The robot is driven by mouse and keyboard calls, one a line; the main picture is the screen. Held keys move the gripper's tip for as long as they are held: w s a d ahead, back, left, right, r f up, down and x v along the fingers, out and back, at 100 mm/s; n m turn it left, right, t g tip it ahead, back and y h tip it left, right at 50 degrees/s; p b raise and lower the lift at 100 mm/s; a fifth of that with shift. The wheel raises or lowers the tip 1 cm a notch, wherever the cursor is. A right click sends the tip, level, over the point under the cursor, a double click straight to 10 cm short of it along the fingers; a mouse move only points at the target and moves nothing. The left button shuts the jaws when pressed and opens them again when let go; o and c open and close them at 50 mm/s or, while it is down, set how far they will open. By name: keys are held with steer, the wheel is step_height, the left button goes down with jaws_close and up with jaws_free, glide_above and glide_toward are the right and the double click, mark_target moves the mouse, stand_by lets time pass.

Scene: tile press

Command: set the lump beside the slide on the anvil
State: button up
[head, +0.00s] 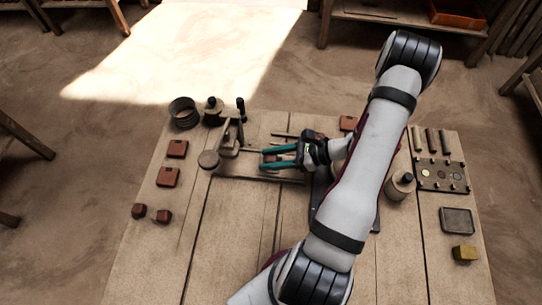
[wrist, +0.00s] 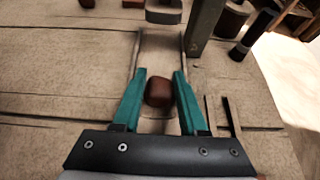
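A reddish-brown lump (wrist: 159,92) sits between the two teal fingers of my gripper (wrist: 160,74) in the wrist view. The fingers stand about one lump-width apart and appear to hold it by its sides. In the head view, my gripper (head: 280,157) reaches left over the press, with the lump (head: 270,158) between its fingers. Beyond the fingertips is a pale flat bed between thin rails, seemingly the anvil (wrist: 162,45). A grey block, perhaps the slide (wrist: 164,12), is at its far end. The lump's height above the bed is unclear.
A dark upright post (wrist: 203,27) stands beside the bed. Two more lumps (head: 138,211) (head: 164,216) and two red tiles (head: 177,149) (head: 168,177) lie at the left. The front-left table is clear.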

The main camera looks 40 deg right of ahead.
steer(key=o, duration=0.5)
steer(key=shift+c, duration=0.2)
